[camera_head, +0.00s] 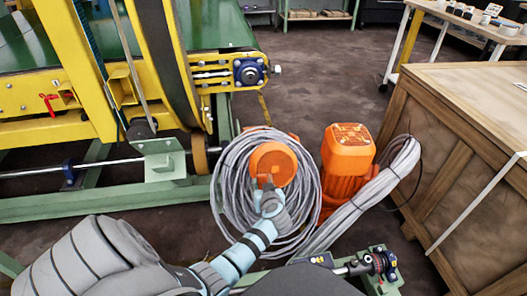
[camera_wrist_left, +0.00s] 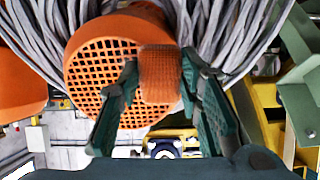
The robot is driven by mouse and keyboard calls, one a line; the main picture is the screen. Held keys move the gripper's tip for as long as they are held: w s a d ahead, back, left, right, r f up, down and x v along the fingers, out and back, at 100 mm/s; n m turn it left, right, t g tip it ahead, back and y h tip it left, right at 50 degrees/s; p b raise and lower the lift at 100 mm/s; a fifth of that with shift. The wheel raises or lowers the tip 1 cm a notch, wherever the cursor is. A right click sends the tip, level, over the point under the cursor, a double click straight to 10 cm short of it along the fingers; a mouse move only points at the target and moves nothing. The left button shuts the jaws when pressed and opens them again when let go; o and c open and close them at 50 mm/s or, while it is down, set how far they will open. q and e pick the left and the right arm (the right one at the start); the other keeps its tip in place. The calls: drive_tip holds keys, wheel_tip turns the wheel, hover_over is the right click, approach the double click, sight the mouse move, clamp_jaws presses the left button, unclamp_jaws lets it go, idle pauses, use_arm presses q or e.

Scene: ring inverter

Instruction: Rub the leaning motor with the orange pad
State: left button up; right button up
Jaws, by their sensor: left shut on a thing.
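My left gripper (camera_head: 267,183) reaches up to a round orange motor (camera_head: 272,158) ringed by coiled grey cable. In the left wrist view the gripper (camera_wrist_left: 159,72) is shut on a small orange pad (camera_wrist_left: 160,76), held between both fingertips. The pad overlaps the right part of the motor's round grille (camera_wrist_left: 98,75); I cannot tell whether it touches. In the head view I cannot make the pad out. A second orange motor (camera_head: 348,150) stands to the right, and an orange edge of it seems to show at the left of the wrist view. My right gripper is not in view.
A grey cable coil (camera_head: 228,190) surrounds the motor, and another cable bundle (camera_head: 385,185) leans at the right. A yellow and green conveyor machine (camera_head: 60,95) fills the left. A wooden crate (camera_head: 470,150) stands at the right. The floor (camera_head: 325,80) behind the motors is clear.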

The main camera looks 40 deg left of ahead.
sight(273, 181)
use_arm(q)
drive_tip(key=shift+w+a+f+b, duration=0.25)
drive_tip(key=shift+a+b, duration=0.1)
drive_tip(key=shift+b, duration=0.05)
drive_tip(key=shift+w+d+b, duration=1.2)
drive_tip(key=shift+w+d, duration=0.1)
drive_tip(key=shift+w, duration=0.35)
drive_tip(key=s+a+p, duration=0.1)
drive_tip(key=s+a, duration=0.1)
drive_tip(key=s, duration=0.1)
drive_tip(key=shift+a+r+p, duration=0.15)
drive_tip(key=shift+a+p, duration=0.2)
drive_tip(key=shift+p, duration=0.05)
drive_tip(key=shift+s+a, duration=0.1)
drive_tip(key=shift+s, duration=0.05)
